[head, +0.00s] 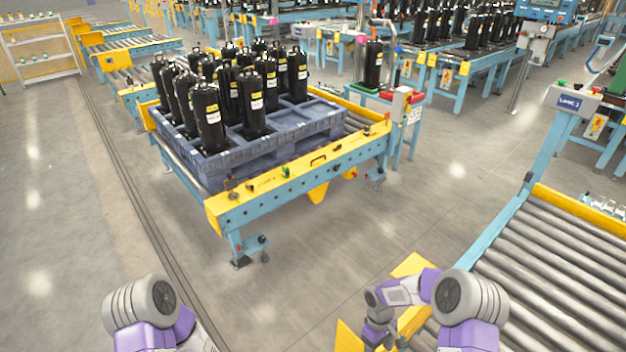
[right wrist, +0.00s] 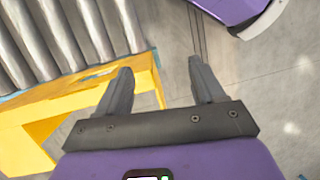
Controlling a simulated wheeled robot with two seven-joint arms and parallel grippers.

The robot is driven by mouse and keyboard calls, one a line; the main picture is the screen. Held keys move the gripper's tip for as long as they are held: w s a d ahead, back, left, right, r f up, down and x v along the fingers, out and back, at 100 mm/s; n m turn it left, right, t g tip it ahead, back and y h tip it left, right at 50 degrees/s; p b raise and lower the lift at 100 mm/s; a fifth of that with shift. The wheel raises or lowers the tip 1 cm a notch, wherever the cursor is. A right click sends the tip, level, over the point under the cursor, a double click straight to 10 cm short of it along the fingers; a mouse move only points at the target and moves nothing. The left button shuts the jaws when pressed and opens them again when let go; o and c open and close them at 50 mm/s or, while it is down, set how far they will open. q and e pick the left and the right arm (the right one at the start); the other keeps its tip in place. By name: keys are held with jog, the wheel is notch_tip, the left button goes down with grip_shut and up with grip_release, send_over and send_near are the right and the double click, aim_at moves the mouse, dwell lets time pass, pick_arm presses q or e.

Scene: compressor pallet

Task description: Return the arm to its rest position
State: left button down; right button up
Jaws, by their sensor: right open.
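My right arm (head: 470,305) is at the lower right of the head view, bent beside the roller conveyor. In the right wrist view my right gripper (right wrist: 160,75) has its two fingers wide apart with nothing between them. Bare grey floor shows beyond the fingers, and a yellow conveyor part lies to their left. My left arm (head: 150,315) shows only as a rounded grey joint and purple link at the lower left of the head view. My left gripper is not in view.
A blue pallet (head: 285,150) with several black compressors (head: 208,115) sits on a yellow and blue roller stand (head: 300,180). A roller conveyor (head: 560,270) with yellow edges is close to my right arm. The floor (head: 290,285) between stand and arms is clear.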

jog(key=s+a+f+m+t+y, duration=0.2)
jog(key=s+a+m, duration=0.3)
jog(key=s, duration=0.3)
jog(key=s+a+f+m+t+y, duration=0.25)
jog(key=s+a+m, duration=0.2)
jog(key=s, duration=0.45)
pick_arm(q)
notch_tip(320, 180, down, 10)
jog(key=b, duration=1)
jog(key=shift+w, duration=0.15)
pick_arm(e)
notch_tip(320, 180, down, 10)
jog(key=w, duration=0.1)
jog(key=shift+d+r+g, duration=0.15)
jog(key=shift+r+g, duration=0.1)
jog(key=shift+g, duration=0.1)
pick_arm(q)
jog(key=shift+f, duration=0.1)
pick_arm(e)
jog(key=shift+w+m+y, duration=0.1)
jog(key=shift+m+y, duration=0.15)
